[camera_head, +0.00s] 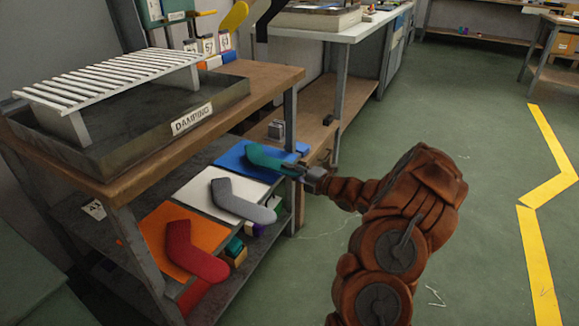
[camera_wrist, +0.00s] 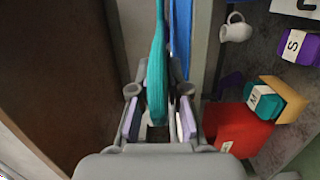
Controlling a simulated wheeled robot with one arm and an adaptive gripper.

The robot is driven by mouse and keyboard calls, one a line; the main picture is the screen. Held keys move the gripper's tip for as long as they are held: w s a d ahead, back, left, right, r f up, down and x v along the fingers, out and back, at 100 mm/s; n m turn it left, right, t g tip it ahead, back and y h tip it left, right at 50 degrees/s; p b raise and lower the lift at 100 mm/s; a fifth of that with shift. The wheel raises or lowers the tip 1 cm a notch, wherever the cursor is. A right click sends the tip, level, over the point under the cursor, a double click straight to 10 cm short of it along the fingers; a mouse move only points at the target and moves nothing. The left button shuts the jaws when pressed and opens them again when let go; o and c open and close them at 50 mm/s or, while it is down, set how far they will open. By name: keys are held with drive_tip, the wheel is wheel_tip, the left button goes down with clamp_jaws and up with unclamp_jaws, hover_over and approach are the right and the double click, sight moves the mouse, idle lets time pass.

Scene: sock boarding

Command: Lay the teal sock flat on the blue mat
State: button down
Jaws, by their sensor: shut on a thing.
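The teal sock (camera_head: 264,155) is in my gripper (camera_head: 300,170), which is shut on its end at the right. In the head view the sock appears over the blue mat (camera_head: 232,158), which lies on the lower shelf. In the wrist view the teal sock (camera_wrist: 157,62) shows edge-on between the fingers (camera_wrist: 158,100), close beside the edge of the blue mat (camera_wrist: 181,40). I cannot tell whether the sock touches the mat. Part of the mat is hidden under the sock and the gripper.
A grey sock (camera_head: 240,203) lies on a white mat (camera_head: 196,192); a red sock (camera_head: 190,258) lies on an orange mat (camera_head: 160,232). Above is a wooden top (camera_head: 262,88) with a DAMPING tray (camera_head: 170,135). Blocks and a white mug (camera_wrist: 236,30) sit beneath. Open floor lies right.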

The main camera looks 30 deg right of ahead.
drive_tip(key=shift+f, duration=0.7)
drive_tip(key=c, duration=1.1)
unclamp_jaws()
drive_tip(key=shift+o, duration=0.5)
drive_tip(key=shift+o, duration=1.4)
drive_tip(key=shift+f+b, duration=0.6)
drive_tip(key=shift+f, duration=0.05)
drive_tip(key=shift+s, duration=0.15)
drive_tip(key=v, duration=0.7)
drive_tip(key=shift+s+d, duration=0.2)
drive_tip(key=shift+s, duration=0.2)
